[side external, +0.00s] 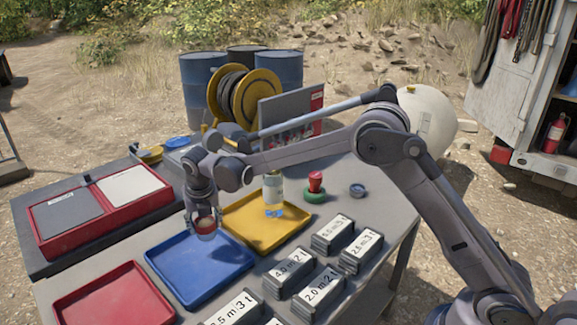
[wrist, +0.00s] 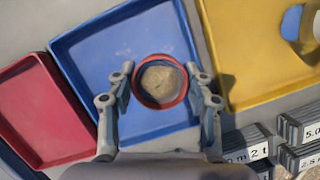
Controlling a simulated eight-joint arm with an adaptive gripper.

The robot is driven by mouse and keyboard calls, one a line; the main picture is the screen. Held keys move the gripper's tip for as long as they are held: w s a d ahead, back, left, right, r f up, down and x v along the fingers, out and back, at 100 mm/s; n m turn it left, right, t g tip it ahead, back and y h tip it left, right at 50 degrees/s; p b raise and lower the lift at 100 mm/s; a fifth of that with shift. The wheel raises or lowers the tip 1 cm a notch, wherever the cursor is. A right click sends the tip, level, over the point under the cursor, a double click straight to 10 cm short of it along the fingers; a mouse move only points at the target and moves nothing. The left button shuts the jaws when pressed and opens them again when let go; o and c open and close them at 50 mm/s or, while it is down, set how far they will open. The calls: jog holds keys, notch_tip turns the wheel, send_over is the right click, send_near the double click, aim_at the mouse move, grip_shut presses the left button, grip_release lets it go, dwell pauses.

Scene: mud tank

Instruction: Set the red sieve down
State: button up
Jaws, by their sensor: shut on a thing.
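The red sieve (wrist: 160,104) is a small round ring with a red rim and a tan, grainy middle. My gripper (wrist: 160,84) is shut on it, with one finger on each side. In the side view, my gripper (side external: 206,228) points down over the blue tray (side external: 190,276), and the sieve's red edge (side external: 207,222) shows between the fingers. In the wrist view, the sieve appears over the middle of the blue tray (wrist: 90,50). I cannot tell how far its underside is from the tray floor. The rest of the visible blue tray is empty.
A red tray (side external: 115,297) lies left of the blue one, and a yellow tray (side external: 250,232) lies right, holding a clear jar (side external: 272,188). Labelled dark blocks (side external: 290,272) stand in front. A red-framed box (side external: 100,210) sits at the back left.

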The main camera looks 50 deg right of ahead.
aim_at(200, 240)
jog(key=shift+w+a+f, duration=0.2)
jog(key=shift+a+f, duration=0.15)
jog(key=shift+a, duration=0.15)
jog(key=shift+w+a+f, duration=0.15)
jog(key=shift+a+f, duration=0.2)
jog(key=shift+a, duration=0.15)
jog(key=shift+f, duration=1.95)
jog(key=o, duration=1.2)
jog(key=shift+f, duration=0.1)
jog(key=shift+c, duration=0.2)
